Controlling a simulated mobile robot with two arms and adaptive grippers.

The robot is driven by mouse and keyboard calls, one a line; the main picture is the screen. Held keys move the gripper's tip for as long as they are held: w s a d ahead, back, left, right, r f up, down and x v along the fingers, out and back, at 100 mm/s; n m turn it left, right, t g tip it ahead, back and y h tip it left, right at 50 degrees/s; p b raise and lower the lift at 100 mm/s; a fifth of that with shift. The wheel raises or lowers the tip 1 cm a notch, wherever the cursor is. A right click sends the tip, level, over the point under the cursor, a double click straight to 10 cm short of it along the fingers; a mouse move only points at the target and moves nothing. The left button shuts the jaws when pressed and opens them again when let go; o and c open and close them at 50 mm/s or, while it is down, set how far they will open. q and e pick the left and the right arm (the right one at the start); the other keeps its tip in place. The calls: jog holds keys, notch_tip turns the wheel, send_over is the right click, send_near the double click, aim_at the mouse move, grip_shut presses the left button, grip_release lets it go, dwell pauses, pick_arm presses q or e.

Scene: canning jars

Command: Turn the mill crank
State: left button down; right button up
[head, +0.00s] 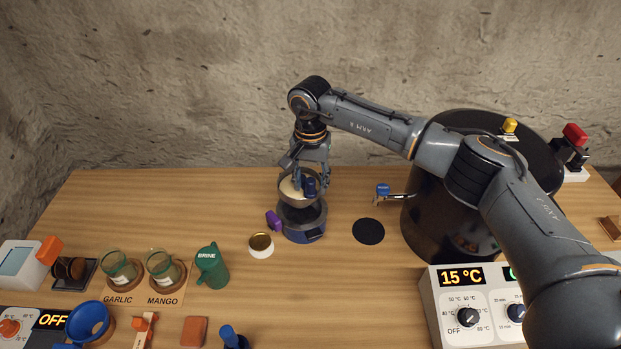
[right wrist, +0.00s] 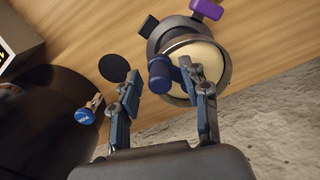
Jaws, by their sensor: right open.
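The mill (head: 303,222) stands on the wooden table, with a grey bowl on a dark base with a blue front. Pale contents fill its bowl, and a blue crank knob (head: 311,187) stands at the bowl's right side. My right gripper (head: 305,180) points down over the bowl, close to the knob. In the right wrist view, the mill (right wrist: 222,68) lies beyond the fingers, and the blue knob (right wrist: 159,72) shows between the two open fingertips (right wrist: 160,85). I cannot tell whether either finger touches it. My left gripper is out of view.
A large dark pot (head: 425,225) with a blue-handled tap (head: 383,190) stands to the right, beside a black disc (head: 368,231). A small jar (head: 261,245) and a green brine jug (head: 211,268) stand left of the mill. A purple piece (head: 273,221) sits at the mill's left side.

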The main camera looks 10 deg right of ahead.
grip_shut()
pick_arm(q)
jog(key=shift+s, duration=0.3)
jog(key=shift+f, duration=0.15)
